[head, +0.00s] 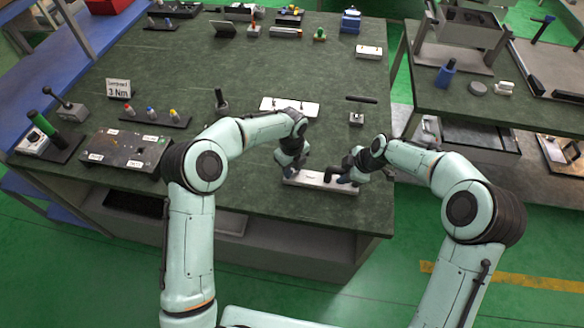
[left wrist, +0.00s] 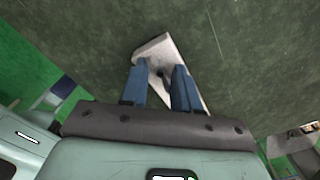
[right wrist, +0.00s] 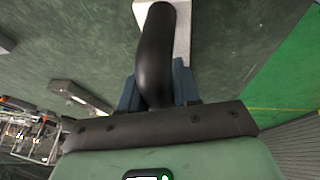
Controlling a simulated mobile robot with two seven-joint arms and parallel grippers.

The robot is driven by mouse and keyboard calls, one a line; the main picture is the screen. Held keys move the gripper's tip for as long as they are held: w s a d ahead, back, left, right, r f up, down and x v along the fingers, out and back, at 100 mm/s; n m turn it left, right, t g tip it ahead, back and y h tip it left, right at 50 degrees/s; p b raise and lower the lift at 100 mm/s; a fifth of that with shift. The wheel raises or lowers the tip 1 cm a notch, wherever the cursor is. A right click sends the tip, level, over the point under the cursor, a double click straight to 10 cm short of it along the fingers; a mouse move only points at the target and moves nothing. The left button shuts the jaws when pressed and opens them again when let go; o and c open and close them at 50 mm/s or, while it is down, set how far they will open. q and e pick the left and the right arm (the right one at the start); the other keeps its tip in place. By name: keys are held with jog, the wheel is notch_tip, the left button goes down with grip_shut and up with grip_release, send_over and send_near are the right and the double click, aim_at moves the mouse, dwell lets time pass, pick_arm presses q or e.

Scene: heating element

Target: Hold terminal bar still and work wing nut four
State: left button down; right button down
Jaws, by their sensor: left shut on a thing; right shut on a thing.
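The terminal bar (head: 316,180) is a pale, narrow bar lying near the table's front edge. My left gripper (head: 290,172) is at its left end. In the left wrist view its blue fingers (left wrist: 162,88) sit either side of the pale bar (left wrist: 152,50), with a small dark spot between them. My right gripper (head: 346,180) is over the bar's right part. In the right wrist view a thick, curved black piece (right wrist: 156,55) runs between its blue fingers, above the pale bar (right wrist: 183,42). I cannot make out wing nut four; fingers and the black piece cover much of the bar.
A white plate (head: 275,103) lies behind the bar, and a small stand with a dark crossbar (head: 356,119) is behind my right gripper. A dark box (head: 122,150) and a rack of coloured-top pieces (head: 150,117) stand left.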

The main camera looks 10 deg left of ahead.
aim_at(293, 173)
pick_arm(q)
jog(key=c, duration=1.8)
grip_release()
jog(key=shift+s+d+m, duration=0.15)
jog(key=shift+m, duration=0.45)
jog(key=o, duration=0.8)
jog(key=shift+r, duration=0.45)
notch_tip(293, 173, up, 11)
pick_arm(e)
jog(key=c, duration=0.7)
grip_release()
jog(key=shift+c, duration=0.2)
jog(key=shift+r, duration=0.15)
